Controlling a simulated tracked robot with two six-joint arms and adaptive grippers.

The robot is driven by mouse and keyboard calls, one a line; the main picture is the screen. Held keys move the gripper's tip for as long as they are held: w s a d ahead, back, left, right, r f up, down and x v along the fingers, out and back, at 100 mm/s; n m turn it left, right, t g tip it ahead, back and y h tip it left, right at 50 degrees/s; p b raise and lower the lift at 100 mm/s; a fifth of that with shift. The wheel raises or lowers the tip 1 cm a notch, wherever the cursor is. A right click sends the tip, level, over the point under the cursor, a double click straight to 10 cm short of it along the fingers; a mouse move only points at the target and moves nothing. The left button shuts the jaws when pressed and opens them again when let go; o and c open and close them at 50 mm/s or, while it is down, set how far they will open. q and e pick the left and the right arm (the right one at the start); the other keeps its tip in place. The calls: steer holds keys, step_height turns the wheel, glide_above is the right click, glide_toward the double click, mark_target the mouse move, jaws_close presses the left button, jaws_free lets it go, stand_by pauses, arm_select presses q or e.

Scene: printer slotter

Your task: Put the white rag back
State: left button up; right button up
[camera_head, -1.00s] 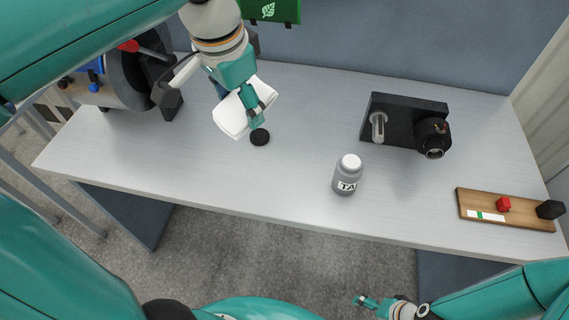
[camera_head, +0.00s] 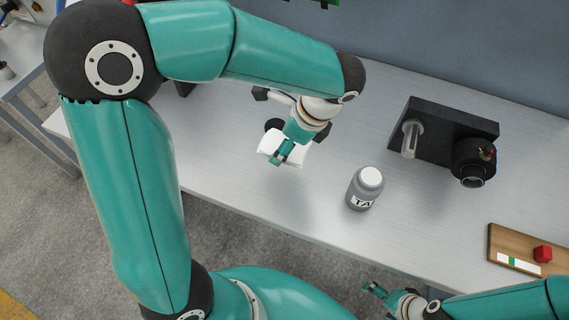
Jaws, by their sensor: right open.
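The white rag (camera_head: 293,155) is in the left gripper, over the left-middle part of the table. My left gripper (camera_head: 282,153) points down and appears shut on the rag; its fingers cover part of it. A shadow on the table in front suggests that the rag is held above the surface. My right gripper (camera_head: 374,289) is open and empty, low in the view, in front of the table's near edge.
A grey bottle with a white cap (camera_head: 365,188) stands right of the rag. A black device (camera_head: 445,135) with a clear tube stands at the back right. A black disc (camera_head: 273,125) lies behind the rag.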

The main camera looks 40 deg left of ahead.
mark_target(302, 150)
arm_select(q)
step_height(302, 150, down, 9)
steer(key=shift+f, duration=0.1)
steer(key=o, duration=1)
steer(key=shift+d, duration=0.1)
steer(key=v, duration=1.2)
